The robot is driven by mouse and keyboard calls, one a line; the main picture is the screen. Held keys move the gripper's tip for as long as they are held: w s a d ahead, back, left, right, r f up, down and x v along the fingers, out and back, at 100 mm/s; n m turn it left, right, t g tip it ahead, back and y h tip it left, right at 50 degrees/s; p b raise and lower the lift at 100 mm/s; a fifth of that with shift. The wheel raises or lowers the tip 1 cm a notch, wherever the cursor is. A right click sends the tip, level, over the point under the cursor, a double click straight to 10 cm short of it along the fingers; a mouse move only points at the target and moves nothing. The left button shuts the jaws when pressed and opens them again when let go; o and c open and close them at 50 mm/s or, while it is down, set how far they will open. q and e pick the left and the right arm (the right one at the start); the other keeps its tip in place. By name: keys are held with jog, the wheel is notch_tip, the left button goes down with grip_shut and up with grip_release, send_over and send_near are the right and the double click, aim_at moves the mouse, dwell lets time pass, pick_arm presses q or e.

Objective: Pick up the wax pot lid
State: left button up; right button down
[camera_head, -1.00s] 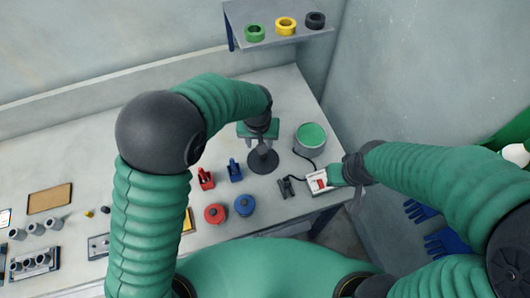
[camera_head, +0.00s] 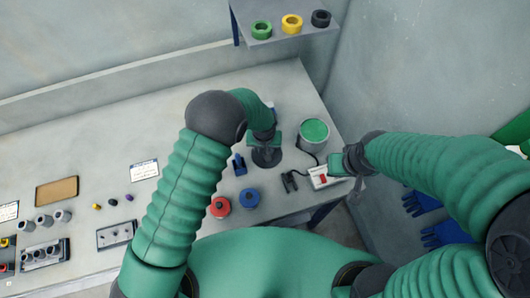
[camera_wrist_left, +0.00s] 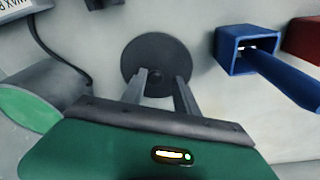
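The wax pot lid, a dark round disc (camera_head: 267,161) with a small central knob, lies flat on the bench left of the open pot. In the left wrist view the lid (camera_wrist_left: 156,50) is straight ahead. My left gripper (camera_head: 265,148) is above it, pointing down. In the wrist view its two fingers (camera_wrist_left: 161,76) are apart, with the knob seen between their tips; contact cannot be told. The grey pot (camera_head: 313,146) holds green wax (camera_head: 314,131) and is uncovered. My right gripper (camera_head: 347,163) is beside the white box with a red switch; its fingers are unclear.
The white box (camera_head: 318,183) with its cable is at the bench's right edge. A blue holder (camera_head: 239,165) stands left of the lid; it also shows in the wrist view (camera_wrist_left: 235,60). Red (camera_head: 220,207) and blue (camera_head: 247,199) round pieces lie in front. Tape rolls sit on a shelf (camera_head: 280,36).

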pick_arm(q)
jog(key=shift+c, duration=1.2)
jog(key=shift+d, duration=0.3)
grip_shut()
jog(key=shift+s+d+r, duration=0.1)
jog(key=shift+d, duration=0.35)
jog(key=shift+a, duration=0.1)
pick_arm(e)
jog(key=shift+s+d, duration=0.1)
jog(key=shift+d, duration=0.7)
